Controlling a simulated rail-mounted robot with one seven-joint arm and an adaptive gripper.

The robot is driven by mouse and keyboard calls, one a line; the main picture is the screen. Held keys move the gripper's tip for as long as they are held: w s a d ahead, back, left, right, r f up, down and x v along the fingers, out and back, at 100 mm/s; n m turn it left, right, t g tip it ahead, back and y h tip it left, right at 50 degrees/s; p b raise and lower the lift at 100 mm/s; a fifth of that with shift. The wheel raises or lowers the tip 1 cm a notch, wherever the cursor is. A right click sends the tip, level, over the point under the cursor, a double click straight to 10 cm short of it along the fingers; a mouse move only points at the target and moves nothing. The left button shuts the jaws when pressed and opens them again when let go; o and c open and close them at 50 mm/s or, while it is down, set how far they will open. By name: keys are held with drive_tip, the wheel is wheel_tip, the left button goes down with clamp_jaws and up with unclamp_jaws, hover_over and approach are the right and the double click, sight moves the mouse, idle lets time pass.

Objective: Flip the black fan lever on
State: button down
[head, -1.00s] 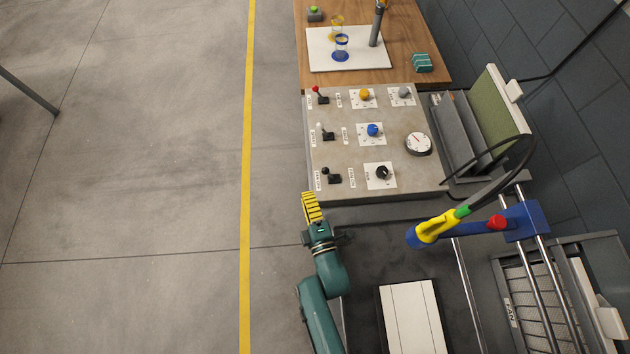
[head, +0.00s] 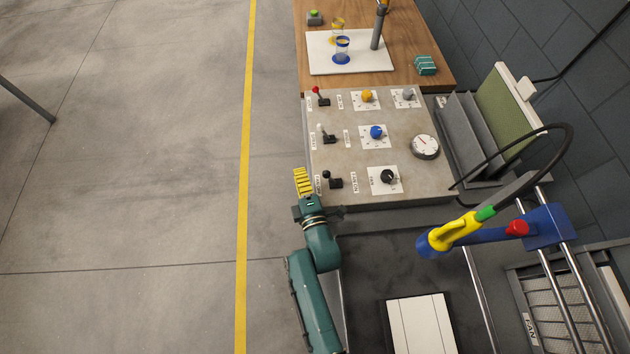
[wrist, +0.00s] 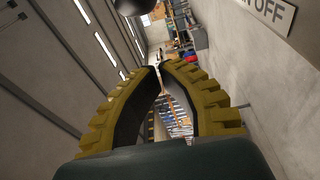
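The black fan lever (head: 334,182) sits at the near left of the grey control panel, with its round knob tipped to the left in the head view. My gripper (head: 300,171) is just left of the panel edge, level with the lever and apart from it. Its yellow ribbed fingers look shut and empty, and they also show in the wrist view (wrist: 161,66), arched with tips close together. A dark rounded shape, probably the lever's knob, shows at the top of the wrist view (wrist: 132,6). An OFF label (wrist: 268,12) is at its upper right.
The panel (head: 350,196) also holds a white lever (head: 328,136), a red lever (head: 319,97), several knobs and a dial (head: 425,146). Open floor lies left of the panel.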

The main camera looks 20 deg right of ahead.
sight(330, 178)
drive_tip(key=s+d+b, duration=0.1)
drive_tip(key=b, duration=0.3)
drive_tip(key=s+d+b, duration=0.1)
drive_tip(key=d+b, duration=0.1)
drive_tip(key=b, duration=0.2)
drive_tip(key=shift+d+b, duration=0.25)
drive_tip(key=shift+b, duration=0.15)
